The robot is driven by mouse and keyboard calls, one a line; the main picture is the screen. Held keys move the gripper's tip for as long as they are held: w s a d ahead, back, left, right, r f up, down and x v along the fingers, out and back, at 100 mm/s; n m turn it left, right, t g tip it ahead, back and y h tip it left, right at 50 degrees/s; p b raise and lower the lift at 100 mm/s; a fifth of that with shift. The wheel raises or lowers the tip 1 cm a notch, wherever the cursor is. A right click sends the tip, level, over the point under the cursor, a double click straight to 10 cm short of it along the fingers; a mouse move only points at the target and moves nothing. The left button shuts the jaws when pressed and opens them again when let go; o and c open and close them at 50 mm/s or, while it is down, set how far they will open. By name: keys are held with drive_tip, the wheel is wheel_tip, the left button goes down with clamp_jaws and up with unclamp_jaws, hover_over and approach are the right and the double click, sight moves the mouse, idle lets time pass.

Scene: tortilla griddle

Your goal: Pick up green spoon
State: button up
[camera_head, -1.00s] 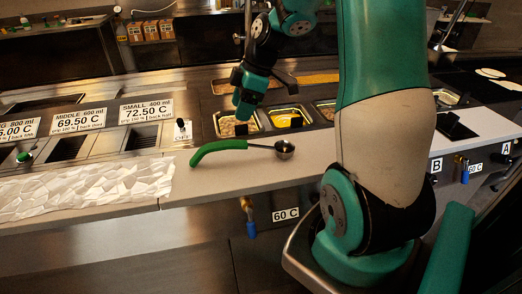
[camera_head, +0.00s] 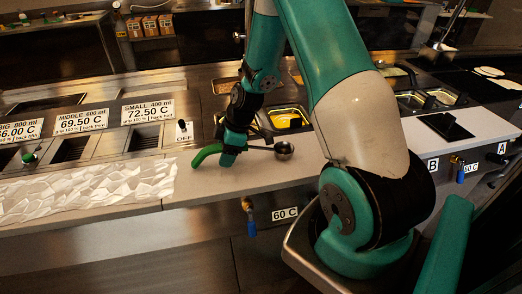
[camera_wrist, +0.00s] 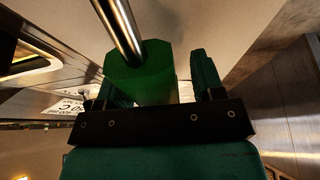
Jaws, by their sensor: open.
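The green spoon lies on the pale counter edge, its curved green handle (camera_head: 206,154) to the left and its round metal bowl (camera_head: 284,149) to the right. My gripper (camera_head: 228,160) is down over the handle's right part and hides the middle of the spoon. In the wrist view the green handle (camera_wrist: 143,75) lies between the open fingers, with its metal shaft (camera_wrist: 118,28) running up from it. The right finger stands apart from the handle by a narrow gap. The left finger is largely hidden by the handle.
Food trays, one with yellow filling (camera_head: 287,118), sit just behind the spoon. A white crumpled sheet (camera_head: 85,192) covers the counter at left. The counter right of the bowl is partly hidden by my arm.

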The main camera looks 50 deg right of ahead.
drive_tip(key=c, duration=1)
